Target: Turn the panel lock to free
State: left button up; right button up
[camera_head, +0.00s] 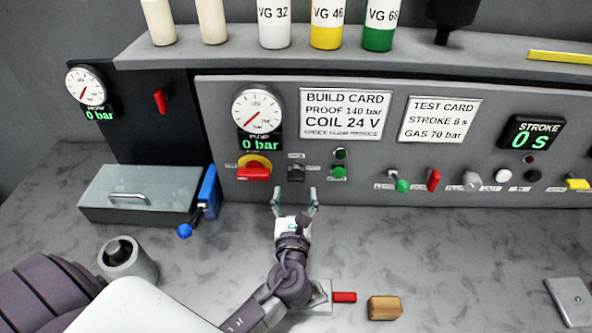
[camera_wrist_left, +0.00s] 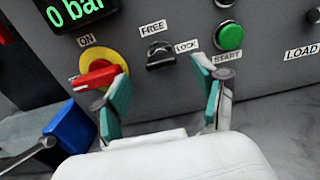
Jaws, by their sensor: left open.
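The panel lock (camera_head: 296,173) is a small dark rotary switch low on the grey panel. In the left wrist view the lock (camera_wrist_left: 160,55) has a FREE label at its upper left and a LOCK label at its right. Which label its handle points to is hard to tell. My left gripper (camera_head: 295,198) is open and empty just below and in front of the lock, apart from it. In the left wrist view the left gripper (camera_wrist_left: 164,88) has its teal-padded fingers spread to either side below the lock. My right gripper is not in view.
A red-handled rotary switch on a yellow disc (camera_wrist_left: 103,73) sits close left of the lock, near one finger. A green START button (camera_wrist_left: 229,37) sits close right. A grey box (camera_head: 140,192) with a blue-handled part stands at the left. A wooden block (camera_head: 384,307) lies on the bench.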

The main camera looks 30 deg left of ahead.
aim_at(296, 180)
pick_arm(q)
jog(key=p+x, duration=0.1)
jog(key=x, duration=0.4)
jog(key=shift+w+a, duration=0.15)
jog(key=shift+w, duration=0.2)
jog(key=shift+w+a, duration=0.2)
jog(key=shift+w, duration=0.15)
jog(key=c, duration=1.1)
jog(key=shift+c, duration=0.2)
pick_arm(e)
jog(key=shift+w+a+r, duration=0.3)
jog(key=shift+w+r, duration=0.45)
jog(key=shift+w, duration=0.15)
